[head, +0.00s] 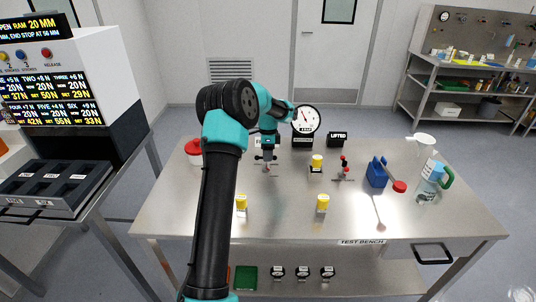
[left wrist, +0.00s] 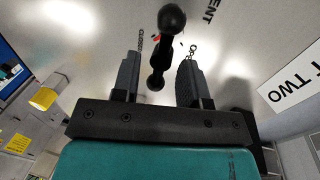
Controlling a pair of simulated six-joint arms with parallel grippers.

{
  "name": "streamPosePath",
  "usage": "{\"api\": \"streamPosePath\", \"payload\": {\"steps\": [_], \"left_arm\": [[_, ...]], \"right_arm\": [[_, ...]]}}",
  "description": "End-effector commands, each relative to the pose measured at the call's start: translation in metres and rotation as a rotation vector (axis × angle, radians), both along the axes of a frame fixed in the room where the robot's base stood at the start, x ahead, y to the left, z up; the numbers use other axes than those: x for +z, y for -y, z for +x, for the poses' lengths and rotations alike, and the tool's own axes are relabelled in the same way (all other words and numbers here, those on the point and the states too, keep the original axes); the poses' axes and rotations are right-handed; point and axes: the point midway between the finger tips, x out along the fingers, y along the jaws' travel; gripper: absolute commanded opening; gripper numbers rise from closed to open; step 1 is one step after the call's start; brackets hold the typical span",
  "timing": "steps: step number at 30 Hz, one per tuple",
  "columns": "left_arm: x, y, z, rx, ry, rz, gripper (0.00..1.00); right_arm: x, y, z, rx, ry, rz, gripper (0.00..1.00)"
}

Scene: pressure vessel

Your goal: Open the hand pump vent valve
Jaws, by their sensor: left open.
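A black bar handle with ball ends (left wrist: 171,20) shows in the left wrist view, beside printed letters reading "ENT" on the bench. My left gripper (left wrist: 160,68) is open, with one finger on each side of the handle; whether they touch it I cannot tell. In the head view my left gripper (head: 266,157) points down over the left middle of the bench, and the fitting under it is small and partly hidden. A blue block with a red-knobbed lever (head: 377,173) stands to the right on the bench. My right gripper is out of view.
The bench's front middle is mostly clear.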

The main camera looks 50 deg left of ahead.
Motion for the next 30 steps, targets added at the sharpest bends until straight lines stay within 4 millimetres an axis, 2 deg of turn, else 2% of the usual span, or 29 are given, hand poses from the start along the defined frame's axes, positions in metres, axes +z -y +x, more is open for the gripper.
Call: {"api": "streamPosePath", "payload": {"steps": [5, 18, 30], "left_arm": [[0.0002, 0.0000, 0.0000, 0.000, 0.000, 0.000, 0.40], [0.0006, 0.0000, 0.0003, 0.000, 0.001, 0.001, 0.00], [0.0007, -0.0002, 0.0006, 0.026, 0.001, 0.000, 0.00]], "right_arm": [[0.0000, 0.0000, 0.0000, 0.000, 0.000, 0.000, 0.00], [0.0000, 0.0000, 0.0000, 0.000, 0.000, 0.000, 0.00], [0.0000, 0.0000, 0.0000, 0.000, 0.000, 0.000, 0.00]]}}
